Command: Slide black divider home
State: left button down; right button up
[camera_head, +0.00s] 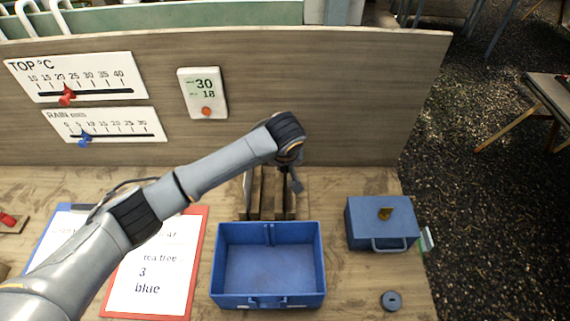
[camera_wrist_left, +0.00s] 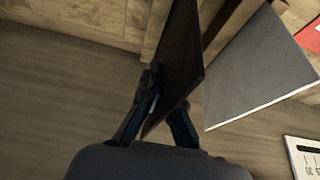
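In the left wrist view, the black divider (camera_wrist_left: 182,60) is a dark flat panel standing between the two fingers of my left gripper (camera_wrist_left: 163,112). The fingers are shut on it, one on each side. In the head view, my left gripper (camera_head: 295,184) points down at the right side of a wooden rack (camera_head: 267,200), and the divider is hard to make out there. The blue tray (camera_head: 217,262) sits in front of the rack, empty, with a slotted guide on its back wall. My right gripper is not in view.
A grey panel (camera_wrist_left: 258,70) stands beside the black one. A closed blue box (camera_head: 380,222) is at the right, with a dark ring (camera_head: 391,300) in front. A red clipboard (camera_head: 196,240) lies left of the tray. A wooden back board (camera_head: 340,100) rises behind.

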pick_arm(q)
jog(key=shift+f, duration=0.15)
jog(key=shift+f+b, duration=0.6)
jog(key=shift+f, duration=0.65)
jog(key=c, duration=1.4)
grip_release()
jog(key=shift+c, duration=0.2)
jog(key=v, duration=1.2)
jog(key=shift+s, duration=0.1)
